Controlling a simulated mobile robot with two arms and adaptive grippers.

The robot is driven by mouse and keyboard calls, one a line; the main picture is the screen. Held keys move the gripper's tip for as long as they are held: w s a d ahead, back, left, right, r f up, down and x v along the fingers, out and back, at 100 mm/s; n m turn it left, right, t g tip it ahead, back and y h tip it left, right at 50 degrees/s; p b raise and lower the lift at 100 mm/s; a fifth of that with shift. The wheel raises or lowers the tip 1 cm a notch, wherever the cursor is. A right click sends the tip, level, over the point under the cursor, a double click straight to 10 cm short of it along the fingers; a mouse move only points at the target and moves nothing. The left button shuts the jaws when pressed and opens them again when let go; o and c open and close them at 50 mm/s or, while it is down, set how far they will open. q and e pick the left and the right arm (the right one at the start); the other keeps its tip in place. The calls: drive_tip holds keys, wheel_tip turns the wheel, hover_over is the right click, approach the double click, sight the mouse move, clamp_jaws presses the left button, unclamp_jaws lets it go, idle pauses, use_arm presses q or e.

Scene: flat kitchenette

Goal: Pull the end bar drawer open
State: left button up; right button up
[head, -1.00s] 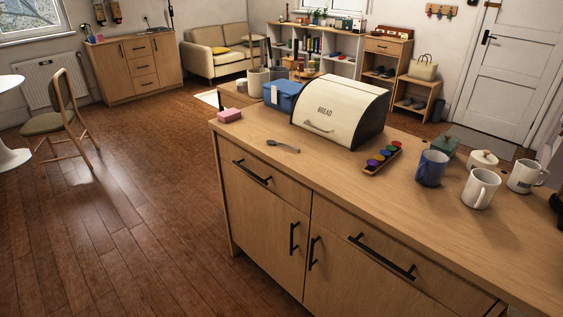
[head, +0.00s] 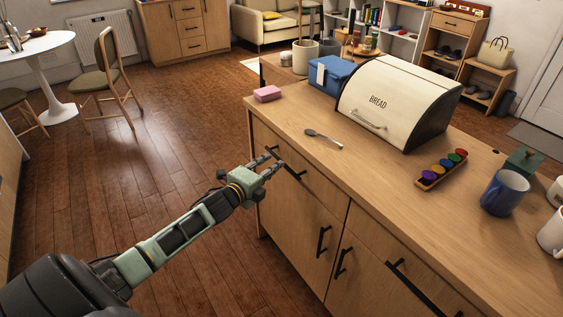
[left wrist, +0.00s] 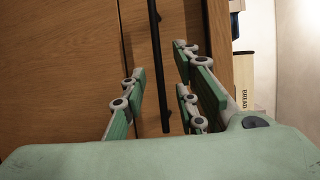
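The end drawer (head: 325,191) is at the left end of the wooden bar counter, and its front looks shut. Its black bar handle (head: 293,170) runs along the drawer front. My left gripper (head: 276,160) is at this handle, and its fingers hide part of it. In the left wrist view my left gripper (left wrist: 162,82) is open, with green fingers on both sides of the handle (left wrist: 155,35), which runs upright between them. I cannot tell whether a finger touches the handle. My right gripper is not in view.
On the counter top (head: 290,118) are a pink sponge (head: 267,94), a spoon (head: 324,140), a bread box (head: 395,100), a paint set (head: 443,170) and a blue mug (head: 504,192). Cupboard doors with black handles are below the drawer. The floor (head: 185,140) left of the counter is clear.

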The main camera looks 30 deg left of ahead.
use_arm(q)
drive_tip(key=shift+w+f, duration=0.2)
drive_tip(key=shift+w, duration=0.65)
drive_tip(key=shift+w+f, duration=0.2)
drive_tip(key=shift+w, duration=0.6)
drive_tip(key=shift+w+f, duration=0.2)
drive_tip(key=shift+w, duration=0.65)
clamp_jaws()
